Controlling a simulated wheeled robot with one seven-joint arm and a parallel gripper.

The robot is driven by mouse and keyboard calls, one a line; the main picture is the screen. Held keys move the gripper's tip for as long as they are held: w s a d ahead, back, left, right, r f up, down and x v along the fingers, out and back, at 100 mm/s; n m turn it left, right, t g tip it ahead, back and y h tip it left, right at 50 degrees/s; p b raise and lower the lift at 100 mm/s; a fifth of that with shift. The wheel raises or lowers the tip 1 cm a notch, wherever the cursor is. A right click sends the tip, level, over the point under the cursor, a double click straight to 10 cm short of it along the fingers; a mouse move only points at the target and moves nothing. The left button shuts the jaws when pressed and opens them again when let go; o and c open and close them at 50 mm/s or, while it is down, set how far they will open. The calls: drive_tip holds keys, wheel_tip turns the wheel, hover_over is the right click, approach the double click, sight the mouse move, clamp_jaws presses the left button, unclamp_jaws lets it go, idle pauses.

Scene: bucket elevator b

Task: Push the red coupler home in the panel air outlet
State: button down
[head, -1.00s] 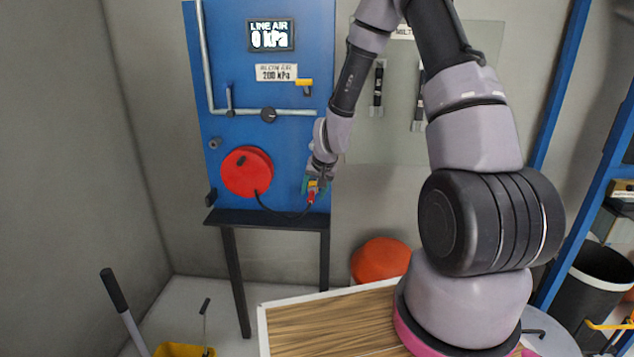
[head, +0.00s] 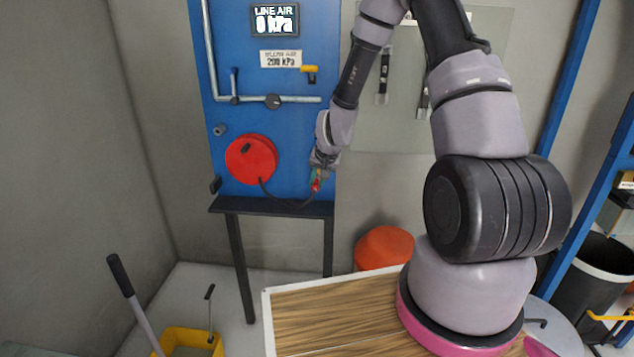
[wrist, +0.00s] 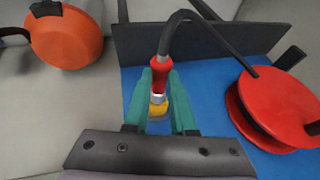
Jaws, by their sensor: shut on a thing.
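The red coupler (wrist: 160,76) is between the two green fingers of my gripper (wrist: 161,82) in the wrist view, with a black hose on its far end. Its silver collar meets a yellow part (wrist: 157,107); I cannot tell whether that belongs to the coupler or the outlet. In the head view, my gripper (head: 317,176) is shut on the coupler (head: 316,186) at the blue panel's (head: 290,125) lower right. The outlet is not clearly visible, so seating cannot be told. The line air display (head: 275,20) reads 0 kPa.
The hose runs from a red reel (head: 251,160) left of my gripper. A black shelf (head: 270,206) lies below. A yellow-handled valve (head: 309,70) and pipework are above. An orange rounded object (head: 384,248) stands to the right, and a wooden tabletop (head: 330,315) in front.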

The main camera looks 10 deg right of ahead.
drive_tip(key=shift+s+a, duration=0.25)
drive_tip(key=shift+s, duration=0.4)
drive_tip(key=shift+s+a, duration=0.3)
drive_tip(key=shift+s, duration=0.6)
drive_tip(key=shift+s+a, duration=0.25)
drive_tip(key=shift+s, duration=0.6)
drive_tip(key=s, duration=0.2)
drive_tip(key=s+a, duration=0.1)
drive_tip(key=s, duration=0.1)
drive_tip(key=shift+a, duration=0.15)
drive_tip(key=shift+w, duration=0.1)
